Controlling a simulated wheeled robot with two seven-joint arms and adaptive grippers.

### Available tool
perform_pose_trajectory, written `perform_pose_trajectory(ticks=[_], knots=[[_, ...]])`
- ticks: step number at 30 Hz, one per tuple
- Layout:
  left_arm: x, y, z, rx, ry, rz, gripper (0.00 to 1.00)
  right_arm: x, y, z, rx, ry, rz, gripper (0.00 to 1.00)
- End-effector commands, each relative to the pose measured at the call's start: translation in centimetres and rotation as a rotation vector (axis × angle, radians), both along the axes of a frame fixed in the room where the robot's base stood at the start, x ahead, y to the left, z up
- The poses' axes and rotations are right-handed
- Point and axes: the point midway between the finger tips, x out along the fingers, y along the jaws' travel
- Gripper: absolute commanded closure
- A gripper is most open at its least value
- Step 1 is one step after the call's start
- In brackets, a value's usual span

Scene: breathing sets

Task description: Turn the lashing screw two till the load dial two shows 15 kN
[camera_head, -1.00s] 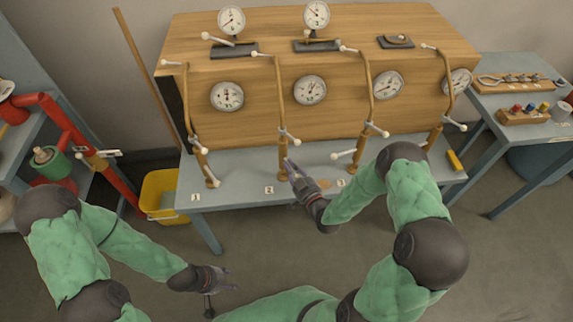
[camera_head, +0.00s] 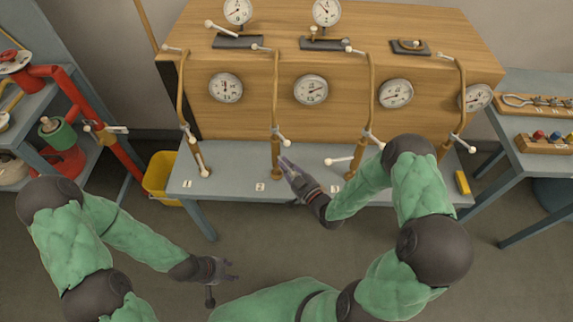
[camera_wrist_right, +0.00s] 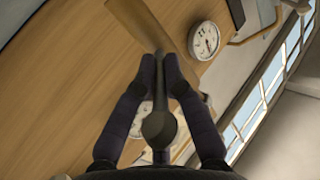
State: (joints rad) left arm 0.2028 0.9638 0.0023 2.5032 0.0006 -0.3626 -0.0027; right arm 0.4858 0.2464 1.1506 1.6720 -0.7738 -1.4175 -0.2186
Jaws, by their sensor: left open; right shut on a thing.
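Lashing screw two (camera_head: 276,152) is a brass-coloured upright screw behind the "2" label (camera_head: 259,187), with a white-ended cross bar. Load dial two (camera_head: 310,89) is the round white gauge on the wooden front, just right of the screw's upper rod; its reading is too small to make out. My right gripper (camera_head: 286,166) is at the screw's lower part, shut on its bar. In the right wrist view a dark rod with a rounded end (camera_wrist_right: 160,122) lies between my fingers. The grasped end is hidden in the head view. My left gripper (camera_head: 230,271) is open and empty, low in front of the bench.
Neighbouring screws, one (camera_head: 195,150) and three (camera_head: 362,150), stand either side with bars sticking out. More gauges are on the wooden box (camera_head: 430,50). A yellow bucket (camera_head: 160,178) stands at left; a red-piped rack (camera_head: 110,150) is beyond it.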

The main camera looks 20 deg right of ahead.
Motion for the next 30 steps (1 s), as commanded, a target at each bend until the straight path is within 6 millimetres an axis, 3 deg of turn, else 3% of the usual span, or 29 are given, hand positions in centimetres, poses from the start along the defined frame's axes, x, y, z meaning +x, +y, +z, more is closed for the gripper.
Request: perform_pose_trajectory(ticks=[2,3,5,17,30], knots=[[0.0,0.0,0.0,0.0,0.0,0.0,0.52,0.1,-0.1,0.0,-0.002,0.002,-0.003,1.0],[0.0,0.0,0.0,0.0,0.0,0.0,0.52,0.1,-0.1,0.0,-0.002,0.002,-0.003,0.77],[0.0,0.0,0.0,0.0,0.0,0.0,0.52,0.1,-0.1,0.0,-0.001,0.001,-0.003,0.65],[0.0,0.0,0.0,0.0,0.0,0.0,0.52,-0.3,-0.2,0.0,-0.001,0.001,-0.001,0.65],[0.0,0.0,0.0,0.0,0.0,0.0,0.52,-7.1,-2.5,-0.1,-0.001,0.002,-0.007,0.65]])
